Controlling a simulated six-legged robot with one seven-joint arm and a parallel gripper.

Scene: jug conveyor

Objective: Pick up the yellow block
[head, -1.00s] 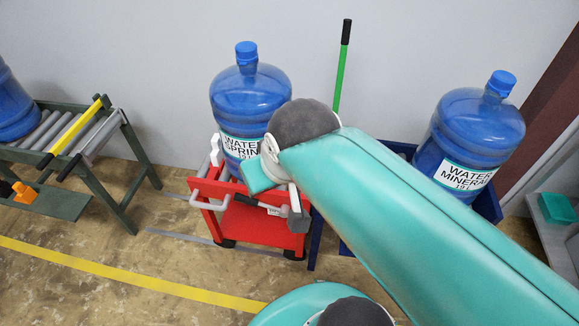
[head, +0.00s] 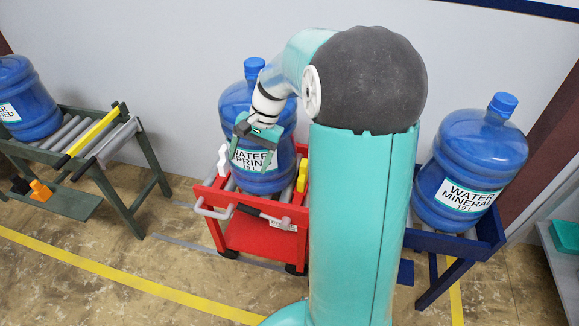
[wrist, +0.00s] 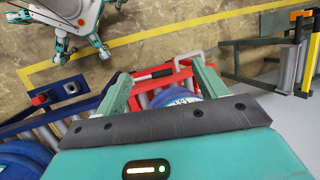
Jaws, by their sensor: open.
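A yellow block (head: 302,175) stands upright at the right side of the red cart's top, beside the blue SPRING water jug (head: 240,112). My arm's column hides part of the area right of it. My gripper (head: 251,162) is open and empty, pointing down in front of the jug's label, left of the yellow block and apart from it. In the wrist view my gripper's two fingers (wrist: 161,70) are spread over the red cart (wrist: 180,68), with part of the jug between them. I cannot make out the yellow block in the wrist view.
A yellow bar (head: 92,134) lies across the green roller stand (head: 150,150) at left. A white block (head: 222,160) stands on the cart's left side. A blue stand (head: 490,226) with the MINERAL jug (head: 470,165) is at right. The floor in front is clear.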

